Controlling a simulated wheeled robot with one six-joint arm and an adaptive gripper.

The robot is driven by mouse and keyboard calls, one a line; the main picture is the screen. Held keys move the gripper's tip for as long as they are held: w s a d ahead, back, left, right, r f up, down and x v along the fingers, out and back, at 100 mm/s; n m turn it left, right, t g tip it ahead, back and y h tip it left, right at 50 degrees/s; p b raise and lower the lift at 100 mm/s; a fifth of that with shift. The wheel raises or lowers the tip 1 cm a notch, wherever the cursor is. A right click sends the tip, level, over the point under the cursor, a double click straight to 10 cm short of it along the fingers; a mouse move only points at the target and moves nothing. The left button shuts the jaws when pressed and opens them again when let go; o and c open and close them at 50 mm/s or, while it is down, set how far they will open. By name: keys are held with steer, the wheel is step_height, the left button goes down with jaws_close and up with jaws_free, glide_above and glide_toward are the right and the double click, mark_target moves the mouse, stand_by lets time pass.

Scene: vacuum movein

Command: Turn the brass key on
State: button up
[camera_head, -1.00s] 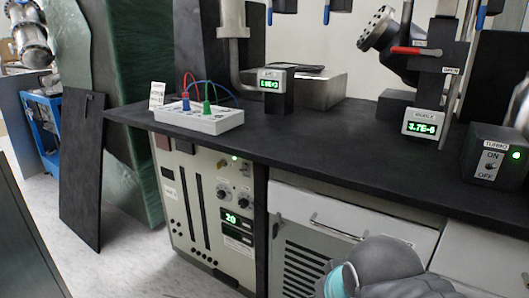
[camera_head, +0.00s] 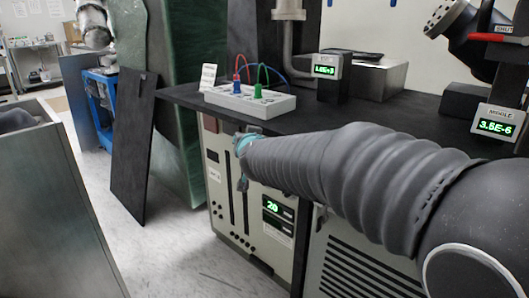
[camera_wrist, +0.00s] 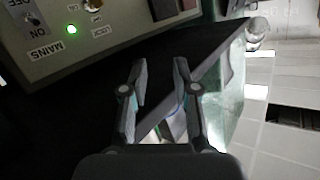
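In the wrist view the brass key (camera_wrist: 93,5) shows at the top edge of a cream panel (camera_wrist: 60,58), above a small label and partly cut off by the frame. Its turn position cannot be told. My gripper (camera_wrist: 159,68) is below and right of it, with its two fingers apart and nothing gripped between them. In the head view my gripper (camera_head: 243,178) is in front of the cabinet's upper front (camera_head: 219,190), just below the bench top. My arm hides the key there.
A green lamp (camera_wrist: 71,30) glows by the MAINS label. A white box with coloured leads (camera_head: 250,102) stands on the black bench top (camera_head: 310,118) above my gripper. A dark board (camera_head: 133,150) leans at left. Floor (camera_head: 175,250) is clear in front of it.

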steer(key=w+a+f+m+t+h, duration=0.2)
steer(key=w+a+f+m+h, duration=0.1)
steer(key=w+a+f+h, duration=0.4)
steer(key=s+d+f+m+g+h, duration=0.25)
steer(key=s+m+h, duration=0.2)
steer(key=h, duration=0.35)
steer(key=x, duration=1.3)
steer(key=shift+w+b, duration=0.2)
steer(key=shift+b, duration=0.1)
steer(key=shift+f+m, duration=0.1)
steer(key=shift+m, duration=0.15)
jaws_close()
